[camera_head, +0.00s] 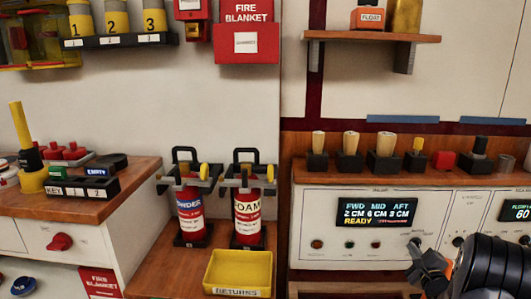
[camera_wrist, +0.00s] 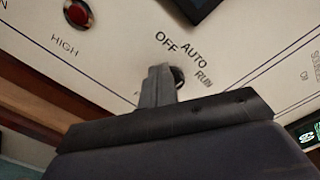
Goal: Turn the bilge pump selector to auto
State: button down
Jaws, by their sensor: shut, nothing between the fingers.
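The white bilge panel (camera_head: 312,215) fills the lower right of the head view, and its display (camera_head: 375,212) shows FWD 2 CM, MID 6 CM, AFT 3 CM and READY. In the wrist view, a dark selector knob (camera_wrist: 178,77) sits below the labels OFF, AUTO and RUN. My gripper (camera_wrist: 160,70) is shut and empty, its fingertips just in front of the knob and covering much of it. I cannot tell whether they touch, or which label the knob points to.
A red lamp (camera_wrist: 78,12) marked HIGH is left of the selector. Another dark knob (camera_head: 458,241) and a second display (camera_head: 516,210) are farther right. Several wooden-handled items stand on the shelf (camera_head: 335,177) above. A yellow RETURNS tray (camera_head: 236,292) is to the left.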

jog(key=s+p, duration=0.1)
jog(key=s, duration=0.5)
jog(key=shift+a+p, duration=0.3)
